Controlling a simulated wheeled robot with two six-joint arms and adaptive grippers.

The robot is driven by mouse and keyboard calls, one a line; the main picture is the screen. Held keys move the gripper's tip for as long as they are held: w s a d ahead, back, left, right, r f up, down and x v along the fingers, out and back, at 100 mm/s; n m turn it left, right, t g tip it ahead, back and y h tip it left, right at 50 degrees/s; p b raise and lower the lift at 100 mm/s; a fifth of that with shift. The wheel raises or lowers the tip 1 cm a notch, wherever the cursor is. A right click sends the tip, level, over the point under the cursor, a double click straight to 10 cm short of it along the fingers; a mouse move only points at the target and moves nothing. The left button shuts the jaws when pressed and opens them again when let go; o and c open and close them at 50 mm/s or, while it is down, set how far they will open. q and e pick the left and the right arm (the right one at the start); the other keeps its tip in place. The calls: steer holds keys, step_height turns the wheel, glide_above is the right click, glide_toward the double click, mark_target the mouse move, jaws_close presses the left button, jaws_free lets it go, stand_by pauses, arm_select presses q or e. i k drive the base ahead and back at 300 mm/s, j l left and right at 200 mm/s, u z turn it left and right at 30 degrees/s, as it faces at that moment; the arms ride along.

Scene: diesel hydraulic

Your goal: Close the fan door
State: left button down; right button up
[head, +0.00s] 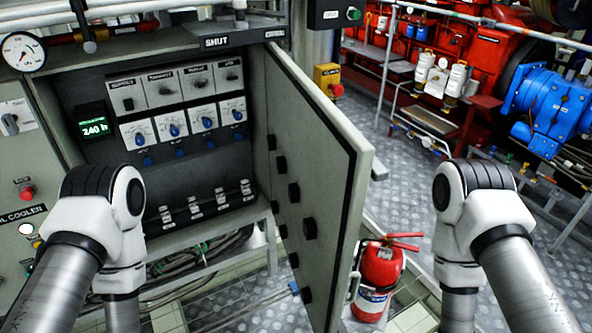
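A grey cabinet door (335,165) stands wide open, hinged at the right side of a grey control cabinet (160,52). I take it to be the fan door, but I see no label on it saying so. Its inner face carries several black knobs or pads.
A red fire extinguisher (380,268) stands on the floor just right of the door. A yellow box with a red button (328,80) is behind it. Red and blue machinery (550,105) with pipes and rails fills the right. Metal floor plating (385,175) lies between.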

mark_target(321, 164)
steer(key=i+l+u, duration=0.3)
steer(key=l, duration=0.25)
steer(key=l+u, duration=0.35)
steer(key=l, duration=0.2)
steer(key=l+u, duration=0.3)
steer(key=l, duration=0.35)
